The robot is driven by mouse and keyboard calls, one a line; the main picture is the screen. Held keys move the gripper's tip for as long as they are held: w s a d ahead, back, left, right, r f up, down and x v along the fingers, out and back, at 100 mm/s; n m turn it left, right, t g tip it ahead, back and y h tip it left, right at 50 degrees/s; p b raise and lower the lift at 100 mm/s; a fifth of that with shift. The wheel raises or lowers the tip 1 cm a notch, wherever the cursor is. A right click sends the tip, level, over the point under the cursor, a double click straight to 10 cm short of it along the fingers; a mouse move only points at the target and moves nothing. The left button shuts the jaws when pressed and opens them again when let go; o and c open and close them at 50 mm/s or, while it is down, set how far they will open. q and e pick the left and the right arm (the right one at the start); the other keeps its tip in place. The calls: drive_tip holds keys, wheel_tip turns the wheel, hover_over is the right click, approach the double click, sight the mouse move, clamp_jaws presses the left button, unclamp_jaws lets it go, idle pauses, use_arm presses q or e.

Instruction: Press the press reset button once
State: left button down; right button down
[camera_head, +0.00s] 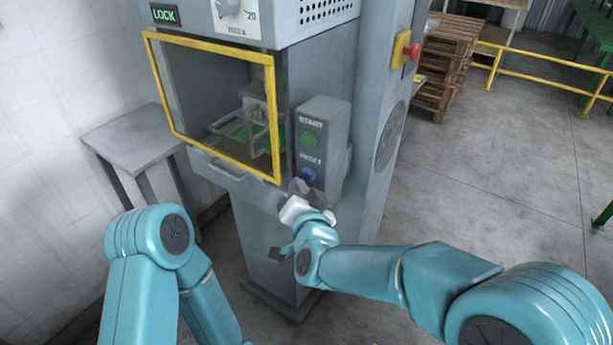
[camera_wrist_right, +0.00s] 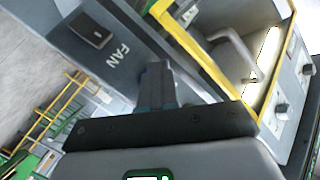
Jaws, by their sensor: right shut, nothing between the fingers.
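The press is a grey cabinet (camera_head: 262,225) with a yellow-framed window (camera_head: 208,102). My right gripper (camera_head: 301,186) is shut and empty, just below the RESET button and very close to the box. I cannot tell whether it touches the button. In the right wrist view the shut fingers (camera_wrist_right: 160,84) point at the machine; the RESET button is not visible there. My left gripper is out of view.
A red emergency button (camera_head: 412,51) on a yellow plate sits on the cabinet's right side. A small grey table (camera_head: 133,139) stands at the left. Wooden pallets (camera_head: 448,60) and a yellow railing (camera_head: 545,66) are behind. A FAN switch (camera_wrist_right: 92,32) shows in the wrist view.

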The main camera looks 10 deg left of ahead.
drive_tip(key=shift+w+d, duration=0.1)
drive_tip(key=shift+w, duration=0.25)
drive_tip(key=shift+w+d+b, duration=0.2)
drive_tip(key=shift+w+b, duration=0.15)
drive_tip(key=shift+w, duration=0.15)
idle(0.6)
drive_tip(key=shift+s, duration=0.1)
drive_tip(key=shift+s+a+b, duration=0.3)
drive_tip(key=shift+s+a, duration=0.05)
drive_tip(key=shift+s, duration=0.45)
drive_tip(key=s, duration=0.1)
drive_tip(key=s+a, duration=0.1)
drive_tip(key=s, duration=0.2)
drive_tip(key=shift+s+a+b, duration=0.35)
drive_tip(key=shift+b, duration=0.05)
idle(0.6)
